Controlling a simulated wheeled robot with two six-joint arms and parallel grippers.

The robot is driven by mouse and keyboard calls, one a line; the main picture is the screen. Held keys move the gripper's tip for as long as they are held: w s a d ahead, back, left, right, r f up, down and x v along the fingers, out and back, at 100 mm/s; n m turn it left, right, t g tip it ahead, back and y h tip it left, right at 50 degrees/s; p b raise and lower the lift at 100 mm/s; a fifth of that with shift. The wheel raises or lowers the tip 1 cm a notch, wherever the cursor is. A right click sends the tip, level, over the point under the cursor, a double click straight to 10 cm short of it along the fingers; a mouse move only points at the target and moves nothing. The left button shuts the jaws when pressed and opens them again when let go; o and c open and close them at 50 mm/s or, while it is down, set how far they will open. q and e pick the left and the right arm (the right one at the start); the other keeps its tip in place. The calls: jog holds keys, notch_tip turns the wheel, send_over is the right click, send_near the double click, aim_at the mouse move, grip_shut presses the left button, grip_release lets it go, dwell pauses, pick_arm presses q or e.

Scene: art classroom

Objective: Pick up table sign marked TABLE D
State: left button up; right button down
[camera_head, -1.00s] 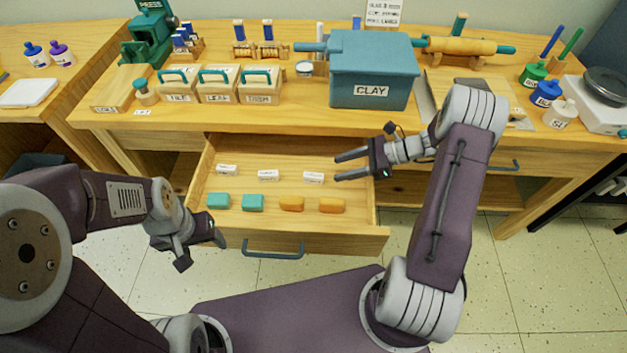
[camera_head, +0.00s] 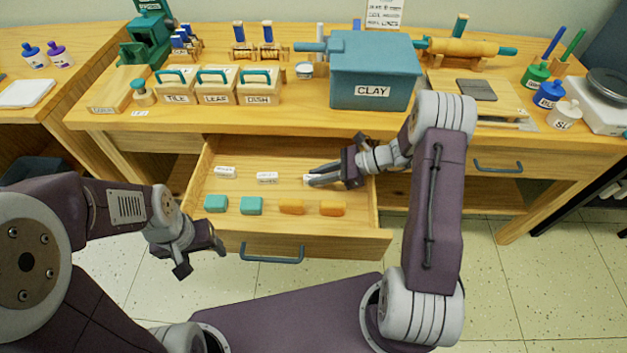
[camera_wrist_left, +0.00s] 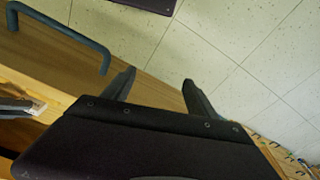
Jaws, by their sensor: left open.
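Three small white blocks lie in a row inside the open drawer: the left one (camera_head: 225,172), the middle one (camera_head: 267,178) and the right one (camera_head: 307,179). Their lettering is too small to read, so I cannot tell which is marked TABLE D. My right gripper (camera_head: 312,175) reaches into the drawer from the right, its fingertips at the right white block and partly covering it. I cannot tell whether the fingers grip it. My left gripper (camera_head: 201,256) is open and empty outside the drawer's front left corner. It also shows open in the left wrist view (camera_wrist_left: 158,80).
The drawer (camera_head: 222,240) also holds teal blocks (camera_head: 251,206) and orange blocks (camera_head: 332,208) nearer its front. The tabletop (camera_head: 300,118) above carries a teal CLAY box (camera_head: 375,70), wooden boxes (camera_head: 217,87) and bottles (camera_head: 549,94). The floor right of the drawer is clear.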

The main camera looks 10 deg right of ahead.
jog(key=shift+r, duration=0.15)
jog(key=shift+r, duration=0.3)
jog(key=r, duration=0.1)
jog(key=r+p, duration=0.2)
jog(key=r, duration=0.1)
jog(key=shift+s+d+r, duration=0.1)
jog(key=shift+s+d, duration=0.2)
jog(key=shift+s, duration=0.1)
jog(key=s+d+r+p, duration=0.3)
jog(key=s+d+r, duration=0.2)
jog(key=s, duration=0.4)
jog(key=shift+s+r, duration=0.2)
jog(key=shift+r, duration=0.25)
jog(key=shift+d, duration=0.1)
